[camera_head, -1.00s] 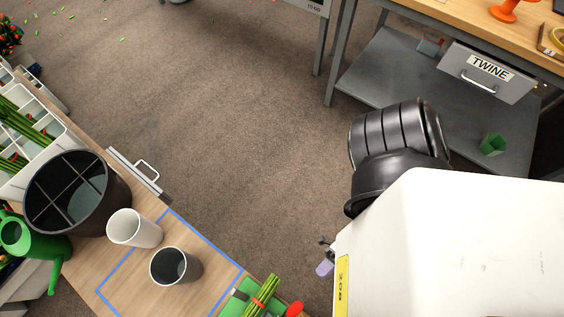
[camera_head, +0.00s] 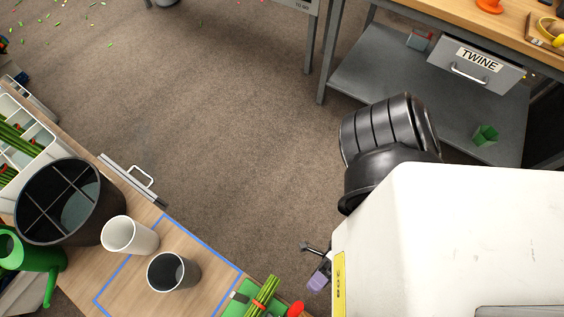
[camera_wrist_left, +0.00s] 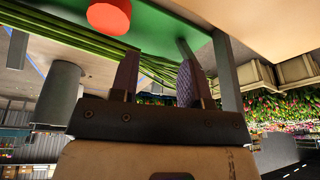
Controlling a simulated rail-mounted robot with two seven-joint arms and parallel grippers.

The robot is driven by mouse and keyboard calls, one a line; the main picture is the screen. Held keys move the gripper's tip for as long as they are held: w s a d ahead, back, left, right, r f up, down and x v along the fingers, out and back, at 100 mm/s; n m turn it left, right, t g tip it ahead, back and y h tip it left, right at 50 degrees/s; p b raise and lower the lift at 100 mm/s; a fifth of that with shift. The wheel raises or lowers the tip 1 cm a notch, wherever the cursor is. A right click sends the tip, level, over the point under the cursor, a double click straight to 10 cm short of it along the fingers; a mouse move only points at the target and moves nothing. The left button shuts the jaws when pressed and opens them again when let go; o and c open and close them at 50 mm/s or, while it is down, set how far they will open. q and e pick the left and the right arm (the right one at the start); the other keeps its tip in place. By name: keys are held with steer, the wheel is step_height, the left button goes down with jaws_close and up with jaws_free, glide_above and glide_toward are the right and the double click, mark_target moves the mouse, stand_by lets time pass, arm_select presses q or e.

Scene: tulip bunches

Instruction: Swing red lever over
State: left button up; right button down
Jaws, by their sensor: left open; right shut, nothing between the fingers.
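The red lever's round knob (camera_head: 295,309) shows at the bottom edge of the head view, beside a green board (camera_head: 238,304) with a bundle of green stems (camera_head: 262,296) on it. The rest of the lever is hidden or out of frame. A red round knob (camera_wrist_left: 109,15) and a green surface show beyond those fingers, with green stems behind.
A white cup (camera_head: 130,236), a dark-lined cup (camera_head: 172,272) and a black divided bucket (camera_head: 66,200) stand on the wooden bench left of the board. A green watering can (camera_head: 30,255) is at far left. Open floor lies behind the bench.

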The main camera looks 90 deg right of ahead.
arm_select(q)
steer(key=shift+d+f+b, duration=0.2)
steer(key=shift+f+b, duration=0.3)
steer(key=shift+f, duration=0.1)
arm_select(e)
steer(key=shift+x, duration=2.75)
